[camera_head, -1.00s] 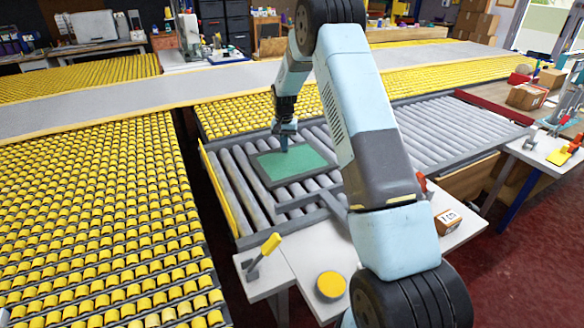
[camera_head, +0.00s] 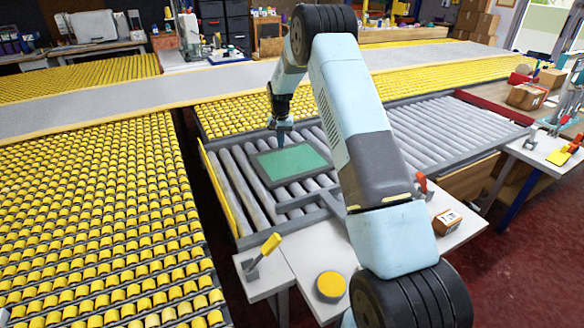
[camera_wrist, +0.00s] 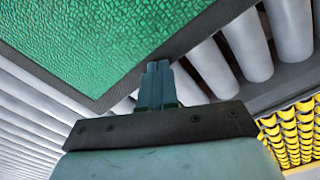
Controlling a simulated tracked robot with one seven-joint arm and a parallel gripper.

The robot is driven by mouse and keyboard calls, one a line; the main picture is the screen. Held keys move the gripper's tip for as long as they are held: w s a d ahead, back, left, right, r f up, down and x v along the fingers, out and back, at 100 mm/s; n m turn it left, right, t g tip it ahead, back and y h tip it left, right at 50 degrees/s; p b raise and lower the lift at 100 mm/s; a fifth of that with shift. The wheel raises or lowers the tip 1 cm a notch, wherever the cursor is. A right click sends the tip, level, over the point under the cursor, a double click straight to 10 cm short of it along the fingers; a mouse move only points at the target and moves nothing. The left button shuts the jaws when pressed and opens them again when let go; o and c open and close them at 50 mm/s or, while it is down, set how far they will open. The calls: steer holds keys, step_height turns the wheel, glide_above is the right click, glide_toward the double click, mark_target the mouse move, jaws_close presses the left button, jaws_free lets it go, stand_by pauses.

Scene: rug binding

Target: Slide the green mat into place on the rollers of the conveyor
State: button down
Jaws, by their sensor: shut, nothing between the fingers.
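The green mat (camera_head: 294,160), textured with a dark border, lies flat and slightly skewed on the grey rollers (camera_head: 240,185) near the left end of the conveyor. My gripper (camera_head: 281,140) is shut and empty, pointing down at the mat's far edge. In the wrist view the mat (camera_wrist: 110,40) fills the upper left, and my gripper's closed fingertips (camera_wrist: 157,66) are at its dark border. I cannot tell whether they touch it.
A yellow guide (camera_head: 226,195) runs along the conveyor's left side. Grey bars stand in front of the mat. A yellow-handled lever (camera_head: 268,246) and a round yellow button (camera_head: 330,286) are on the front table. The rollers to the right (camera_head: 440,135) are bare.

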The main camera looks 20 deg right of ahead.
steer(key=shift+w+a, duration=0.15)
steer(key=shift+w, duration=0.5)
steer(key=shift+w+a, duration=0.15)
steer(key=shift+w, duration=0.5)
steer(key=shift+w, duration=0.1)
steer(key=shift+w+a, duration=0.2)
steer(key=shift+w, duration=0.75)
steer(key=shift+w+a, duration=0.15)
steer(key=shift+w, duration=0.8)
steer(key=shift+w, duration=0.15)
steer(key=shift+w+a+f, duration=0.1)
steer(key=shift+w+a, duration=0.1)
steer(key=shift+w, duration=0.7)
steer(key=shift+w+a, duration=0.2)
steer(key=shift+w, duration=0.65)
steer(key=shift+w, duration=0.35)
steer(key=shift+w+a, duration=0.1)
